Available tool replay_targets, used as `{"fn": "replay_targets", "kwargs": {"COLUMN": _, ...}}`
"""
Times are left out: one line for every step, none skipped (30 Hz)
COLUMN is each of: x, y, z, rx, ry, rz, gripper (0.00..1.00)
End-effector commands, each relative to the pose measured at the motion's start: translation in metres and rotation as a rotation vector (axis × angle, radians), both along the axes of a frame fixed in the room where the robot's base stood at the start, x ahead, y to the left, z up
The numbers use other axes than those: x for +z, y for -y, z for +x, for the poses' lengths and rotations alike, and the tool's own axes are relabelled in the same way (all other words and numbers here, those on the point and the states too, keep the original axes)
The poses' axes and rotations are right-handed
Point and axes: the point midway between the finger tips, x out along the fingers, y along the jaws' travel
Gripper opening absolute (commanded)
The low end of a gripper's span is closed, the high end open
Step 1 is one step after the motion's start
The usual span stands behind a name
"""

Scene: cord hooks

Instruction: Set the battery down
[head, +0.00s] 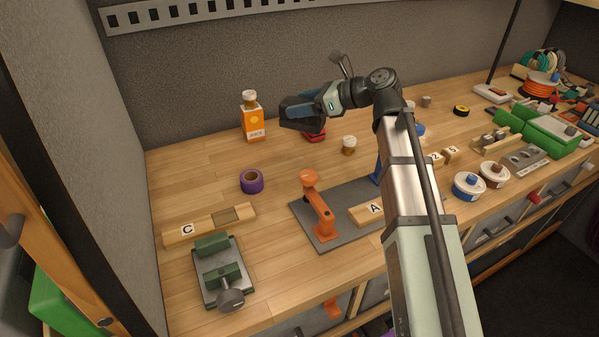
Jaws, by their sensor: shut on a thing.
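A small red and dark object (314,136) shows just below the fingers. I cannot tell whether it is part of the held thing or stands on the bench behind.
An orange juice bottle (252,123) stands left of my gripper, a small capped jar (349,145) to the right. Purple tape (252,181), an orange hook post (319,205) on a grey plate (327,236) and a green vise (220,272) are nearer. Bare wood lies between bottle and tape.

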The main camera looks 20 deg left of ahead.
Motion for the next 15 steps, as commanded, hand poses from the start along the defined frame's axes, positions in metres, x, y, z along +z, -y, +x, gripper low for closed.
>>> {"fn": "replay_targets", "kwargs": {"x": 0.000, "y": -0.004, "z": -0.011, "rx": 0.013, "ry": 0.000, "rz": 0.002, "gripper": 0.18}}
{"fn": "replay_targets", "kwargs": {"x": 0.000, "y": -0.006, "z": -0.015, "rx": 0.020, "ry": 0.001, "rz": 0.002, "gripper": 0.18}}
{"fn": "replay_targets", "kwargs": {"x": -0.006, "y": -0.006, "z": -0.013, "rx": 0.018, "ry": -0.002, "rz": 0.001, "gripper": 0.18}}
{"fn": "replay_targets", "kwargs": {"x": -0.010, "y": -0.005, "z": -0.012, "rx": 0.017, "ry": -0.001, "rz": 0.001, "gripper": 0.18}}
{"fn": "replay_targets", "kwargs": {"x": -0.013, "y": -0.005, "z": -0.012, "rx": 0.017, "ry": -0.001, "rz": 0.001, "gripper": 0.18}}
{"fn": "replay_targets", "kwargs": {"x": -0.018, "y": -0.005, "z": -0.012, "rx": 0.017, "ry": -0.001, "rz": 0.001, "gripper": 0.18}}
{"fn": "replay_targets", "kwargs": {"x": -0.021, "y": -0.005, "z": -0.012, "rx": 0.017, "ry": -0.001, "rz": 0.001, "gripper": 0.18}}
{"fn": "replay_targets", "kwargs": {"x": -0.024, "y": -0.005, "z": -0.012, "rx": 0.017, "ry": -0.001, "rz": 0.001, "gripper": 0.18}}
{"fn": "replay_targets", "kwargs": {"x": -0.027, "y": -0.005, "z": -0.012, "rx": 0.017, "ry": -0.001, "rz": 0.002, "gripper": 0.18}}
{"fn": "replay_targets", "kwargs": {"x": -0.031, "y": -0.005, "z": -0.012, "rx": 0.016, "ry": -0.002, "rz": 0.001, "gripper": 0.18}}
{"fn": "replay_targets", "kwargs": {"x": -0.035, "y": -0.005, "z": -0.012, "rx": 0.016, "ry": -0.002, "rz": 0.001, "gripper": 0.18}}
{"fn": "replay_targets", "kwargs": {"x": -0.039, "y": -0.005, "z": -0.012, "rx": 0.017, "ry": -0.001, "rz": 0.002, "gripper": 0.18}}
{"fn": "replay_targets", "kwargs": {"x": -0.042, "y": -0.005, "z": -0.012, "rx": 0.017, "ry": -0.001, "rz": 0.002, "gripper": 0.18}}
{"fn": "replay_targets", "kwargs": {"x": -0.044, "y": -0.005, "z": -0.011, "rx": 0.016, "ry": -0.001, "rz": 0.002, "gripper": 0.18}}
{"fn": "replay_targets", "kwargs": {"x": -0.046, "y": -0.005, "z": -0.011, "rx": 0.016, "ry": -0.001, "rz": 0.002, "gripper": 0.18}}
